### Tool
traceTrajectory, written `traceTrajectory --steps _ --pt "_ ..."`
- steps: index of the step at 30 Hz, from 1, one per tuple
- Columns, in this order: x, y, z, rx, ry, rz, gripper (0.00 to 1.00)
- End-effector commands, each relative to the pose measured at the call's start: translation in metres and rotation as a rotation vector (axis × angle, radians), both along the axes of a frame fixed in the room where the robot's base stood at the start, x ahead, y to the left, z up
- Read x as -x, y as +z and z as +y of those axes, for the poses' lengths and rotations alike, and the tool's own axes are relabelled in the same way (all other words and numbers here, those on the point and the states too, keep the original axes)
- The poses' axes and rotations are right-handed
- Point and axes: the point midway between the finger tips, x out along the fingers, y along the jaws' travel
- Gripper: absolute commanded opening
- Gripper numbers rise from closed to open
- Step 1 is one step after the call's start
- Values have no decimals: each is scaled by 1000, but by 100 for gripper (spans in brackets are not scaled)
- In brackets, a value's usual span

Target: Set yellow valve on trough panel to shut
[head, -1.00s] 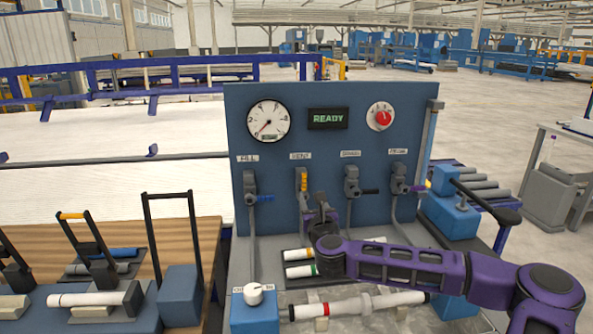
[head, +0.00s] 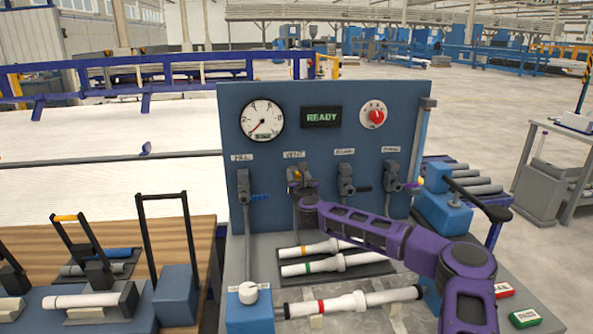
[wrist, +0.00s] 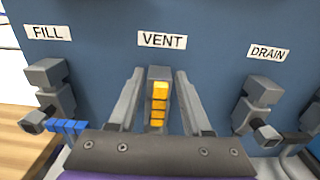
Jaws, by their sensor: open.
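The yellow valve (wrist: 159,103) is under the VENT label on the blue trough panel (head: 335,95). Its yellow handle stands upright in the wrist view. In the head view the yellow valve (head: 298,175) is mostly hidden behind my gripper (head: 301,183). My gripper (wrist: 160,78) is open, with one finger on each side of the yellow handle. Gaps show between the handle and both fingers, so it is not gripped.
The blue FILL handle (head: 260,198) is to the left, its lever sideways. The black DRAIN handle (head: 363,189) and a purple handle (head: 410,186) are to the right, also sideways. White pipes (head: 352,301) lie below the panel. The display (head: 321,117) reads READY.

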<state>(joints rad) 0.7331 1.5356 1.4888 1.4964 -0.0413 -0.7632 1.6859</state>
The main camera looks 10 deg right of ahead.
Motion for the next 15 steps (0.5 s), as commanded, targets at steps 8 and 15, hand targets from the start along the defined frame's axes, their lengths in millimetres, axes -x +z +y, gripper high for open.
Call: traceTrajectory --steps 8,15 --pt "-19 0 0 0 0 0 49" --pt "-20 0 0 0 1 0 49"
